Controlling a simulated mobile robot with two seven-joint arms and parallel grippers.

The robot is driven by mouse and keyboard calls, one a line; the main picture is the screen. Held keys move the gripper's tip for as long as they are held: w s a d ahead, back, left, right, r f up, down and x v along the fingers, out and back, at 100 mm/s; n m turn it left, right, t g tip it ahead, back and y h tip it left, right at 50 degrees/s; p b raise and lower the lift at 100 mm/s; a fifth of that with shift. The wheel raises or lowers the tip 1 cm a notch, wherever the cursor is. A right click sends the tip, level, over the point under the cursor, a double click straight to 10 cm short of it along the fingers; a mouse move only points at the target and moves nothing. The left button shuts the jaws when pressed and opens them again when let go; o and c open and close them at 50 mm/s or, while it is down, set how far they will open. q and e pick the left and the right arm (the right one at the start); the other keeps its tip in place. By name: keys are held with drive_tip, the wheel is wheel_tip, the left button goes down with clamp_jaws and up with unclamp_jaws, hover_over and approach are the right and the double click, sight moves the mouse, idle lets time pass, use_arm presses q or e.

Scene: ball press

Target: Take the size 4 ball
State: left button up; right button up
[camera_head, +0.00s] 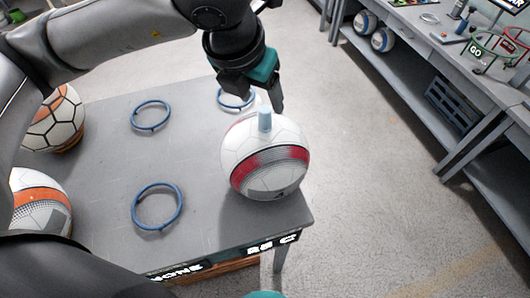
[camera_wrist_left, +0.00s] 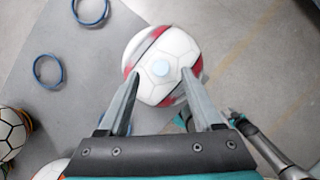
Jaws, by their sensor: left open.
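A white ball with a red band (camera_head: 265,175) rests at the right end of the grey table. A small dark mark low on it looks like a 4. My left gripper (camera_head: 262,104) is open just above the ball, pointing down.
The grey table (camera_head: 110,195) bears several blue rings, including two empty ones (camera_head: 150,115) (camera_head: 157,207). A white ball with black lines (camera_head: 52,122) and an orange-banded ball (camera_head: 38,200) sit at the left, partly behind my arm. A workbench (camera_head: 440,60) stands at the right beyond open floor.

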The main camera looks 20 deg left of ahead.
sight(265, 109)
use_arm(q)
drive_tip(key=shift+p+x, duration=0.6)
drive_tip(key=shift+x, duration=2.05)
drive_tip(key=shift+s, duration=0.2)
clamp_jaws()
